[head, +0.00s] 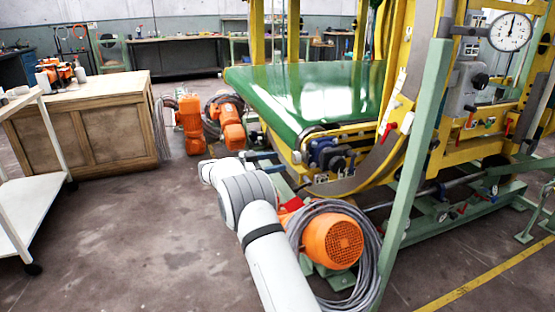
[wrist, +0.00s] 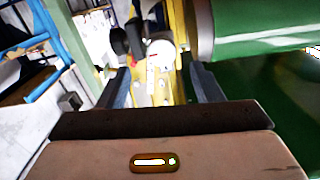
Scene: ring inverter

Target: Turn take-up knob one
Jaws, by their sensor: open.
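A black knob-like part (head: 338,164) sits by the blue block (head: 322,152) at the near end of the green belt. I cannot tell for sure that it is take-up knob one. In the wrist view, dark rounded parts (wrist: 134,38) and a white round part (wrist: 160,52) show ahead on the yellow frame. My gripper (wrist: 160,84) is open, its two dark fingers wide apart with nothing held between them. The dark parts are beyond the fingertips, towards the left finger. In the head view my pale arm reaches towards the belt end, and the gripper is hard to make out.
The green belt (head: 315,92) and yellow frame (head: 397,115) stand close by. An orange motor (head: 333,241) with coiled grey cable (head: 368,262) lies beside my arm. A green post (head: 416,150) rises at right. A wooden cabinet (head: 90,132) stands left; floor between is clear.

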